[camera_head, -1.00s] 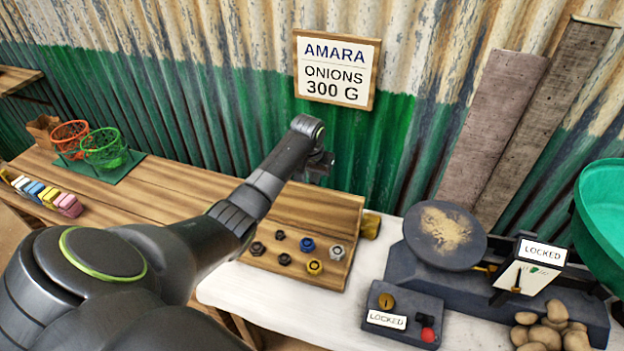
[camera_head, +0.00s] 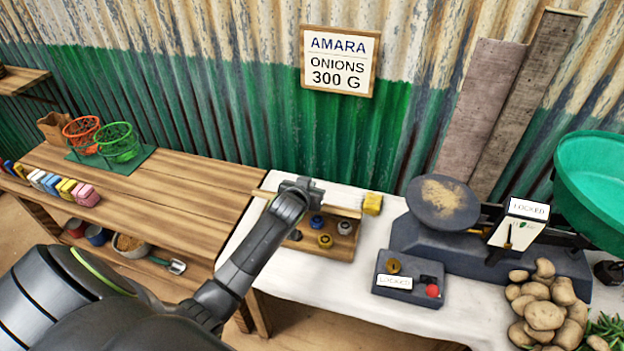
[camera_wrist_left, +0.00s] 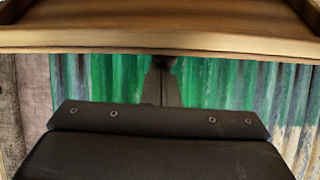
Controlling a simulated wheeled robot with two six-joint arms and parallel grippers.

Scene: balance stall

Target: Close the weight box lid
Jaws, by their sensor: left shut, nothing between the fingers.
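The weight box (camera_head: 337,248) is a wooden tray on the white table, holding dark, blue, brass and steel weights. Its wooden lid (camera_head: 343,211) shows nearly edge-on as a thin strip over the back of the box, tilted partway, not flat. My left gripper (camera_head: 308,183) is shut and empty at the lid's upper side, behind its edge; whether it touches is unclear. In the left wrist view a wooden board (camera_wrist_left: 160,39), apparently the lid, crosses the top above the shut fingers (camera_wrist_left: 162,85). My left arm hides the box's left part. My right gripper is not in view.
A yellow block (camera_head: 373,203) lies right of the box. A locked scale (camera_head: 440,240), a control box (camera_head: 408,278) and potatoes (camera_head: 545,312) stand further right. A wooden bench (camera_head: 165,200) with baskets is at left. A corrugated wall rises behind.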

